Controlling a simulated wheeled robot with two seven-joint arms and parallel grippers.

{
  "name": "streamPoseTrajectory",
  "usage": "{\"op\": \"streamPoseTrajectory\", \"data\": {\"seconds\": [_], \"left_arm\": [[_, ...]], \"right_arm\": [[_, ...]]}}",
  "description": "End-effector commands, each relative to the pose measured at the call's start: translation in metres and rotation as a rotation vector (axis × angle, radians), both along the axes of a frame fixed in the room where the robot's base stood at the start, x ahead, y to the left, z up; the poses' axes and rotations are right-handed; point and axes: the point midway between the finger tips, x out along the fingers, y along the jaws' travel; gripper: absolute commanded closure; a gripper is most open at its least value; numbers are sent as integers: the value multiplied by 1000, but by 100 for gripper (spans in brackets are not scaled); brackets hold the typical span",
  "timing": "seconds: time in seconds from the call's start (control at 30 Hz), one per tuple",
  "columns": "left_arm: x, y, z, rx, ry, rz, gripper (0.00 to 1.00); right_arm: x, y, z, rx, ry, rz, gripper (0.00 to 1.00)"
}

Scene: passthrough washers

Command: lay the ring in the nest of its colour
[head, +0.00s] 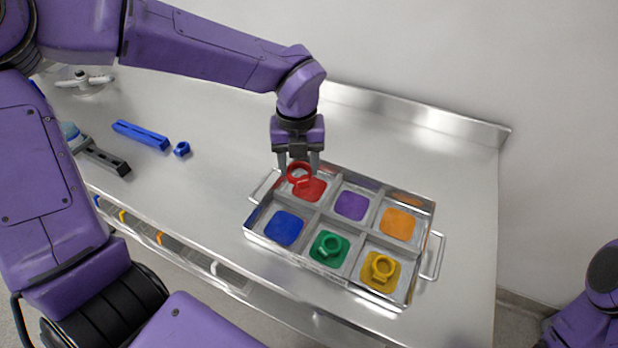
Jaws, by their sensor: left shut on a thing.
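My left gripper (299,162) is shut on a red ring (294,179) above the tray's back-left compartment. The red nest (311,190) lies in that compartment, partly hidden by the ring. I cannot tell whether the ring touches the nest. The metal tray (300,262) has six compartments. Purple (351,205), orange (398,223) and blue (283,228) nests are bare. A green ring (331,246) lies in the green nest (342,258), and a yellow ring (382,268) in the yellow nest (378,284). My right gripper is not in view; only part of that arm shows at the right edge.
The steel bench (215,190) has a raised back edge (420,118). A blue bar (140,134), a blue nut (182,149) and a dark bar (105,160) lie to the left. Tray handles stick out at both ends. The bench right of the tray is clear.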

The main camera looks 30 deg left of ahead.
Motion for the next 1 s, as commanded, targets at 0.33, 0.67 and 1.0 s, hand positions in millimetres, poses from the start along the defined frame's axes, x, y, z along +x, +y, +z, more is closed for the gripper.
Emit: {"op": "streamPoseTrajectory", "data": {"seconds": [0.33,0.67,1.0], "left_arm": [[35,-2,-41,1,2,-1,74],[39,-3,-76,0,0,-1,74],[38,-3,-80,-1,1,0,35]], "right_arm": [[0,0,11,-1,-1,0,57],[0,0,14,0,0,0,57],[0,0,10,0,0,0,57]]}}
